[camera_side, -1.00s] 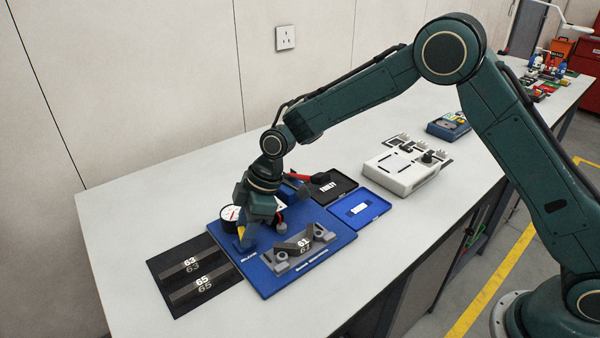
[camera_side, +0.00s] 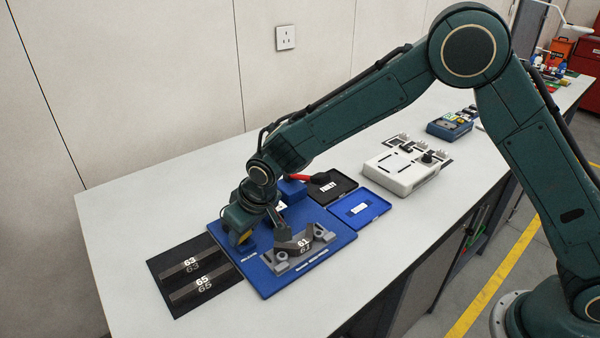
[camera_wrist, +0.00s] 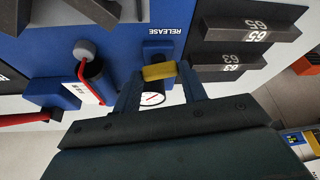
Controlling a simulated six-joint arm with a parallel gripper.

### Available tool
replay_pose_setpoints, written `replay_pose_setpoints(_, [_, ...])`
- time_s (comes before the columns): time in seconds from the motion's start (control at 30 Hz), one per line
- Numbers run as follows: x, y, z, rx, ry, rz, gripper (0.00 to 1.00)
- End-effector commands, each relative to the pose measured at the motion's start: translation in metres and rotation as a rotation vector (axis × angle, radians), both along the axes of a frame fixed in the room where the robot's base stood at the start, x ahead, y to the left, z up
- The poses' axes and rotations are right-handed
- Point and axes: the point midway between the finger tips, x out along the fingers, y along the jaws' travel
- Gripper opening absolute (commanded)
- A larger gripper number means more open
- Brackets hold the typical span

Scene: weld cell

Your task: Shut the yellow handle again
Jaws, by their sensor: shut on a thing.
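The yellow handle (camera_wrist: 159,72) sits between my fingertips in the wrist view, beside the RELEASE label on the blue board (camera_wrist: 125,42). My gripper (camera_wrist: 160,80) is shut on it, one dark finger on each side. In the side view a small bit of the yellow handle (camera_side: 246,238) shows beneath my gripper, which is tilted low over the left part of the blue board (camera_side: 265,278). My wrist hides most of the handle there. A white dial gauge (camera_wrist: 152,98) shows between my fingers, partly covered.
The grey clamped piece marked 61 (camera_side: 301,243) is close on the right. A black mat (camera_side: 160,268) with bars 63 and 65 lies left. Trays (camera_side: 357,210) and a white box (camera_side: 397,182) stand right.

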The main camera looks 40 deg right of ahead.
Motion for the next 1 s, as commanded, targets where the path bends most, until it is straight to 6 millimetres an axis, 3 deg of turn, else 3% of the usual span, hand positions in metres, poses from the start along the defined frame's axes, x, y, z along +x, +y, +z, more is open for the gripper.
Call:
replay_pose_setpoints(0.4, [-0.0008, 0.0024, 0.0007, -0.001, 0.002, -0.244, 0.19])
replay_pose_setpoints(0.93, [-0.0006, 0.0021, 0.0004, 0.000, 0.002, -0.279, 0.19])
replay_pose_setpoints(0.97, [-0.0007, 0.0022, 0.0004, 0.000, 0.002, -0.279, 0.44])
replay_pose_setpoints(1.0, [-0.0007, 0.0022, 0.0004, 0.000, 0.002, -0.279, 0.51])
